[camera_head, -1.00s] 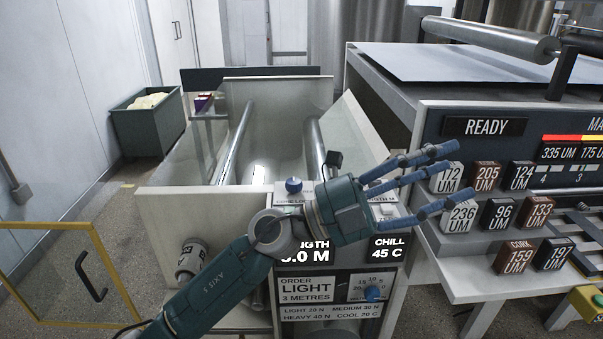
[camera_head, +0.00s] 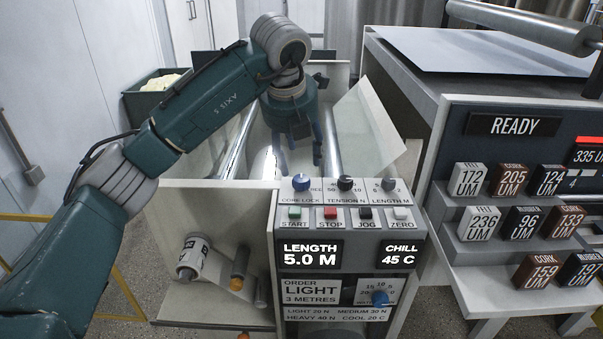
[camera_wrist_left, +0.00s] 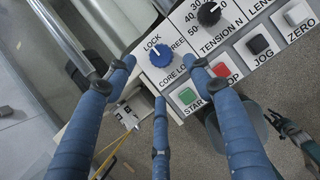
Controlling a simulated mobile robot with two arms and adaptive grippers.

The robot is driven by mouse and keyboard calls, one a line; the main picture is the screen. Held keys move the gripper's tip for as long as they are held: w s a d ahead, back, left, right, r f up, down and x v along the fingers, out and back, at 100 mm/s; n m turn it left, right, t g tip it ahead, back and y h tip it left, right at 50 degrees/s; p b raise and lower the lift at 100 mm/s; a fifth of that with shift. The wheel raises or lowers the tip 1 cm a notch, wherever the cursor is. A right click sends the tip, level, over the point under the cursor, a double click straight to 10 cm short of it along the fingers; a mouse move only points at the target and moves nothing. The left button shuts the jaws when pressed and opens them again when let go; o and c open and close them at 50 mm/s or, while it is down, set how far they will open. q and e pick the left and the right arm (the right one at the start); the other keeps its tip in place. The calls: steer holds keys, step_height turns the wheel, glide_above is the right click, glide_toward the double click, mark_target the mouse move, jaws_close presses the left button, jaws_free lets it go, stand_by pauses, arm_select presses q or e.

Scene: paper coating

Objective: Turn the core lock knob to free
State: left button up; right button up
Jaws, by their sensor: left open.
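The blue core lock knob (camera_head: 301,182) sits at the upper left of the grey control panel (camera_head: 281,226). In the left wrist view the knob (camera_wrist_left: 161,55) shows with LOCK printed at its upper left and a partly covered word ending in REE at its right. Its pointer direction is too small to tell surely. My left gripper (camera_head: 298,168) is open, fingers pointing down, just behind and above the knob. In the wrist view its blue fingers (camera_wrist_left: 155,90) are spread around the knob's near side, holding nothing.
START (camera_head: 295,213), STOP, JOG and ZERO buttons lie below. A clear slanted guard (camera_head: 368,135) rises behind the panel. Labelled blocks fill the right-hand rack.

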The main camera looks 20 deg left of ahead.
mark_target(301, 179)
arm_select(q)
steer(key=p+x, duration=0.1)
steer(key=x, duration=0.7)
steer(key=shift+w+f+p, duration=0.1)
steer(key=shift+f+p, duration=0.2)
steer(key=shift+p, duration=0.05)
